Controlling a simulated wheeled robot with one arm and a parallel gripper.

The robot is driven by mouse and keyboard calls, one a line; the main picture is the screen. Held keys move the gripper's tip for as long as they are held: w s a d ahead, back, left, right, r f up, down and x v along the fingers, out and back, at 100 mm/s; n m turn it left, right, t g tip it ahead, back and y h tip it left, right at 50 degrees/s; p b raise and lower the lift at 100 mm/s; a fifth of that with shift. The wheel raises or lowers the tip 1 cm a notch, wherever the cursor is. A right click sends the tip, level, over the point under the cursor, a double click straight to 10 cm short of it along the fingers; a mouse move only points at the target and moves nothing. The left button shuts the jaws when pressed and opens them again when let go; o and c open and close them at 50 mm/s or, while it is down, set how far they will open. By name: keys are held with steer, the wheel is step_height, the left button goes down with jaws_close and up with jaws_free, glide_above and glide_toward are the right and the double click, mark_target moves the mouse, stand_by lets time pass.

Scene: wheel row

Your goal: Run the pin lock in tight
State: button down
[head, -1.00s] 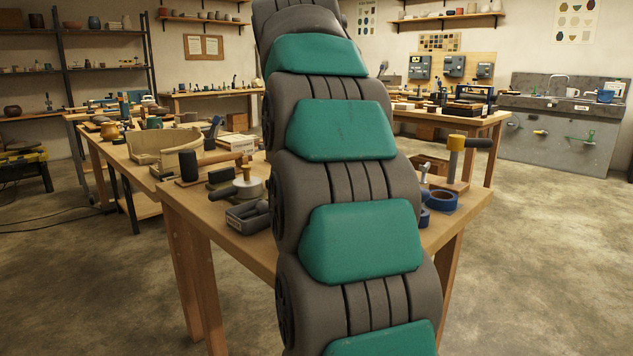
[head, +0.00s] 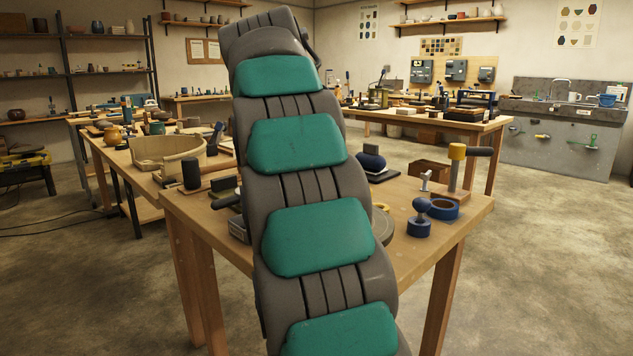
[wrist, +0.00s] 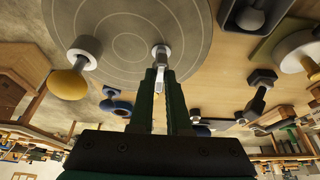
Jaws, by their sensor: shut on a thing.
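The wrist view shows a small pale metal piece, which looks like the pin lock (wrist: 159,51), at the rim of a round grey wheel disc (wrist: 125,22) marked with rings. My gripper (wrist: 160,71) is shut on this piece, with its dark green fingers on either side and the rounded end showing past the tips. I cannot tell how deep the pin lock sits. In the head view only the edge of the disc (head: 383,226) shows on the wooden bench (head: 440,225). My arm hides the gripper and the pin lock there.
A yellow-capped post (head: 456,165) with a dark handle stands at the bench's right, beside a small metal T-shaped piece (head: 425,180). A blue knobbed tool (head: 420,217) and a blue ring (head: 444,208) are near the right edge.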

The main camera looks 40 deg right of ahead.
steer(key=c, duration=0.9)
jaws_free()
